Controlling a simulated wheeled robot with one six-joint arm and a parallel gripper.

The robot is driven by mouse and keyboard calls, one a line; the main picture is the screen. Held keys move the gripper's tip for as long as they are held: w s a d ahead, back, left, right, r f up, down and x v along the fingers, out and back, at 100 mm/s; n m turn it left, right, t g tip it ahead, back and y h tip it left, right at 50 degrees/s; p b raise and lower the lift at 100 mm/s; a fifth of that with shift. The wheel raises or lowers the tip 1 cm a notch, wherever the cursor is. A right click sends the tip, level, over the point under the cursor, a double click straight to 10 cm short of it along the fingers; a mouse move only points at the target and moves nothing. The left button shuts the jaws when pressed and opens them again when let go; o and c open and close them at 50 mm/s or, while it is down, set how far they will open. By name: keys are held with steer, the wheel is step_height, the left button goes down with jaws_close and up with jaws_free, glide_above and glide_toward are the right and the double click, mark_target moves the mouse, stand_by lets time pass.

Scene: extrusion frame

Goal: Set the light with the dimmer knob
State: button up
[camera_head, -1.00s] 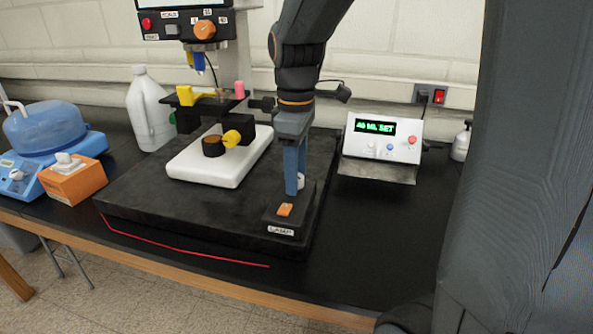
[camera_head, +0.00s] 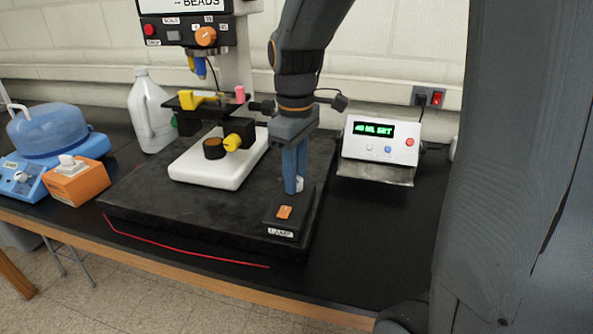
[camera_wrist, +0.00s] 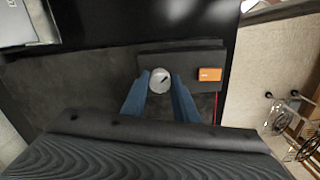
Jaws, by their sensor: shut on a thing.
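The dimmer knob is a small round white dial with a dark pointer line; the wrist view shows it (camera_wrist: 160,80) between my two blue fingers. The pointer slants toward the upper right in that view. My gripper (camera_head: 292,188) points down and is shut on the knob. In the head view only a sliver of the knob (camera_head: 300,184) shows beside the fingers. The knob sits on a dark lamp control box (camera_head: 272,217) with an orange rocker switch (camera_head: 284,212), also seen in the wrist view (camera_wrist: 209,74). No lit lamp is clearly visible.
A microscope-like stand with a white base (camera_head: 215,172) is left of my gripper. A white box with a green display (camera_head: 373,130) stands behind right. An orange box (camera_head: 78,184) and a white jug (camera_head: 150,115) are farther left. The black bench at right is clear.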

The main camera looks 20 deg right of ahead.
steer(key=m+p, duration=0.2)
steer(key=m, duration=0.1)
steer(key=shift+r+m, duration=0.15)
steer(key=shift+m, duration=0.15)
steer(key=shift+m+p, duration=1.25)
steer(key=shift+m, duration=1.05)
steer(key=o, duration=1.1)
steer(key=shift+c, duration=0.2)
steer(key=shift+r+b, duration=0.85)
steer(key=shift+r, duration=2.95)
